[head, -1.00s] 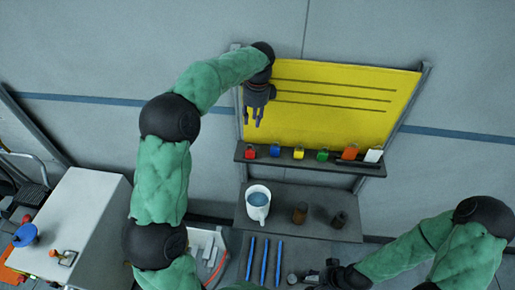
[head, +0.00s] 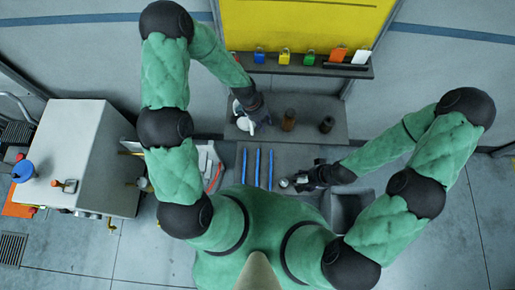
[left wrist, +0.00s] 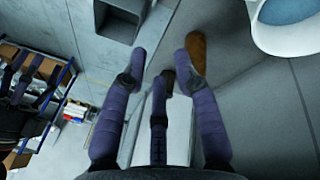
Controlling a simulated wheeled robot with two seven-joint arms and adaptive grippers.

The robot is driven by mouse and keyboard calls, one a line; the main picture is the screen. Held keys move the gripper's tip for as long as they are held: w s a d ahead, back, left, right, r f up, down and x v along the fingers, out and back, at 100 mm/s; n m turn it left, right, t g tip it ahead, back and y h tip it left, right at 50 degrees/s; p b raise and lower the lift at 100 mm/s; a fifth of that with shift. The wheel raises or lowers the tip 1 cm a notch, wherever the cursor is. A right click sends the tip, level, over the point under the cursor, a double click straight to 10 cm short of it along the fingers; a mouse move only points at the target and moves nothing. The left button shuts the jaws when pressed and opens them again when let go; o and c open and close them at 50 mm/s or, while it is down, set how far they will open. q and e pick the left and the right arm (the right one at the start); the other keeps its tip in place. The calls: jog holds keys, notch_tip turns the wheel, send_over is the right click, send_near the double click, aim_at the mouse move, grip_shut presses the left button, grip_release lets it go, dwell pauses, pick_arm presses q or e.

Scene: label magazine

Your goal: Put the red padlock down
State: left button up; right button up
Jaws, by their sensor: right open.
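I cannot make out the red padlock now. My left forearm covers the left end of the narrow shelf (head: 290,66), where it sat earlier. My left gripper (head: 255,112) is low over the grey ledge, beside and partly over the white mug (head: 245,127). In the left wrist view its fingers (left wrist: 165,60) are spread, with no padlock seen between them. The mug with blue inside also shows there (left wrist: 297,35). My right gripper (head: 303,182) is open near the bench, next to a small round metallic thing (head: 284,183).
Blue (head: 260,55), yellow (head: 284,56) and green (head: 309,58) padlocks stand on the shelf below the yellow board (head: 300,25). A brown pot (head: 288,120) and a dark pot (head: 327,125) stand on the ledge (head: 308,107). Several blue rods (head: 257,168) lie in front.

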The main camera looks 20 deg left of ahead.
pick_arm(q)
jog(key=s+d+f+n, duration=0.1)
jog(key=s+n, duration=0.3)
jog(key=s, duration=0.4)
jog(key=s+d+f+n, duration=0.1)
jog(key=s+f+n, duration=0.2)
jog(key=s, duration=0.4)
jog(key=shift+s+d+f+n, duration=0.25)
jog(key=shift+s+f+n, duration=0.1)
jog(key=shift+f+n, duration=0.05)
